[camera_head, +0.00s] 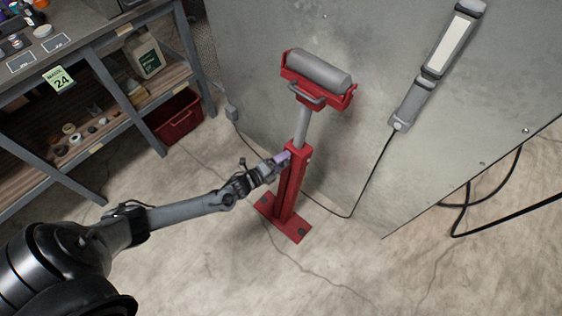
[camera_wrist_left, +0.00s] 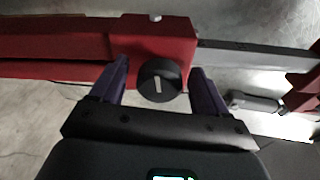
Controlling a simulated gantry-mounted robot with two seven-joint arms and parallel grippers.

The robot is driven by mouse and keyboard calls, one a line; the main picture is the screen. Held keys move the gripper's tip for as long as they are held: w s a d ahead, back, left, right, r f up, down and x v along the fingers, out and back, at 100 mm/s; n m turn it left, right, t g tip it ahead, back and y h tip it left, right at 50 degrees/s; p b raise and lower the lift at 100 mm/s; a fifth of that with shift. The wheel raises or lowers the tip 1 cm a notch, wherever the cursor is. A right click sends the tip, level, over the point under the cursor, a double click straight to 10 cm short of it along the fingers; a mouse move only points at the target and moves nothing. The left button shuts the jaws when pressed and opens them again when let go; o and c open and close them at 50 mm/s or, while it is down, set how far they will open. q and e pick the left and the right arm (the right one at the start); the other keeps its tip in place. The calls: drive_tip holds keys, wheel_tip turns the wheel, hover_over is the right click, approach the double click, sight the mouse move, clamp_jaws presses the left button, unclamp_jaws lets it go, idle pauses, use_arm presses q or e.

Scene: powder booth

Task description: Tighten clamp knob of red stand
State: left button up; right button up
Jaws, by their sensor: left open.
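The red stand (camera_head: 291,190) stands upright on the concrete floor, with a grey roller (camera_head: 319,72) in a red cradle on top of its grey post. My left gripper (camera_head: 284,157) is at the upper end of the stand's red column. In the left wrist view the black clamp knob (camera_wrist_left: 159,80) with a white mark sits on the red column (camera_wrist_left: 60,42). The two purple fingers of my left gripper (camera_wrist_left: 158,86) are open on either side of the knob, with visible gaps. The knob is hidden in the head view. My right gripper is not in view.
A grey panel (camera_head: 250,60) stands behind the stand, with a work light (camera_head: 436,65) on it and its black cable hanging down. A shelf bench (camera_head: 120,85) and a red bin (camera_head: 174,117) are at the left. Black hoses (camera_head: 480,205) lie at the right. The front floor is clear.

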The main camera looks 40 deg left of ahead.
use_arm(q)
drive_tip(key=p+v, duration=0.3)
drive_tip(key=v, duration=0.8)
idle(0.3)
